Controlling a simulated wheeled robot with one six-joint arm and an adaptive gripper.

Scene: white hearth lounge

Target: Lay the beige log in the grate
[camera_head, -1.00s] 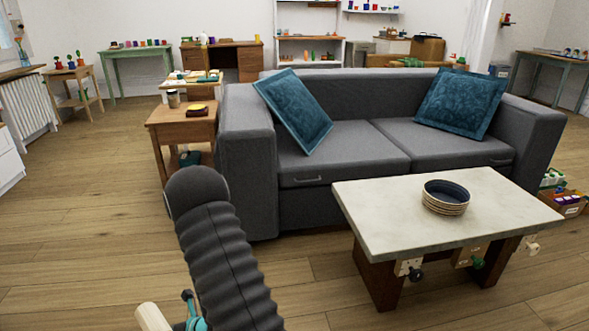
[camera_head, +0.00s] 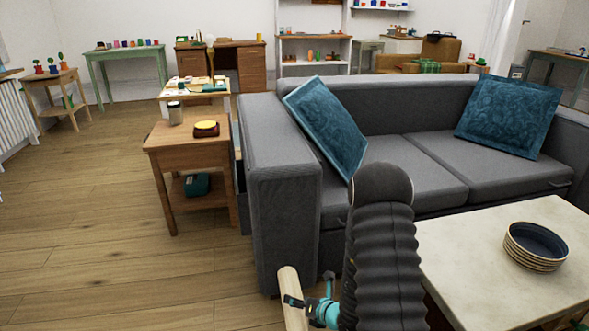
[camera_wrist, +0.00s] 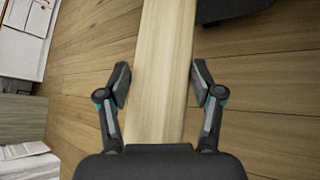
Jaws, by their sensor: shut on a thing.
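The beige log (camera_head: 292,298) shows in the head view at the bottom, beside my dark arm. It also runs lengthwise between the fingers in the wrist view (camera_wrist: 162,70). My gripper (camera_head: 308,304) is shut on the log, with one finger on each side of it; it shows in the wrist view too (camera_wrist: 158,88). The log is held above the wooden floor, with its lower end cut off by the picture edge. The grate is not in view.
A grey sofa (camera_head: 278,190) stands just ahead, with blue cushions. A pale-topped coffee table (camera_head: 470,270) with stacked bowls (camera_head: 536,246) is at the right. A wooden side table (camera_head: 190,158) stands left of the sofa. The floor at the left (camera_head: 90,230) is clear.

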